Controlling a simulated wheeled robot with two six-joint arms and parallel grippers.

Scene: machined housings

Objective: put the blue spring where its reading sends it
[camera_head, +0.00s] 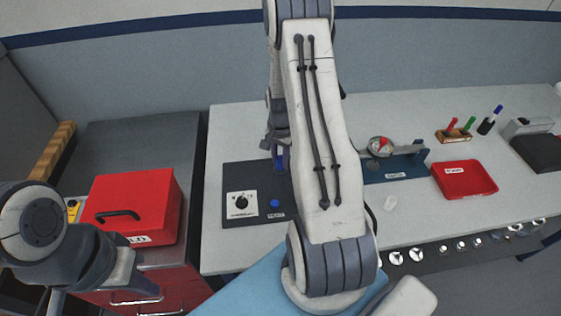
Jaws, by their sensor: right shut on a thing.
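My right arm reaches up across the middle of the view, and its gripper (276,148) is above the back of a dark panel (238,178). The gripper is shut on a small blue thing (282,159), which looks like the blue spring; the arm hides much of it. The panel carries a white dial (241,204) and a blue button (274,203). A blue gauge stand (398,170) with a round dial (380,146) is right of the arm; its reading is too small to tell. My left gripper (122,270) is at lower left near the red box (130,205); its fingers are unclear.
A red tray (465,180) with a label lies on the right of the white bench (335,112). A small white piece (390,203) lies beside my right arm. Several knobs line the bench front.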

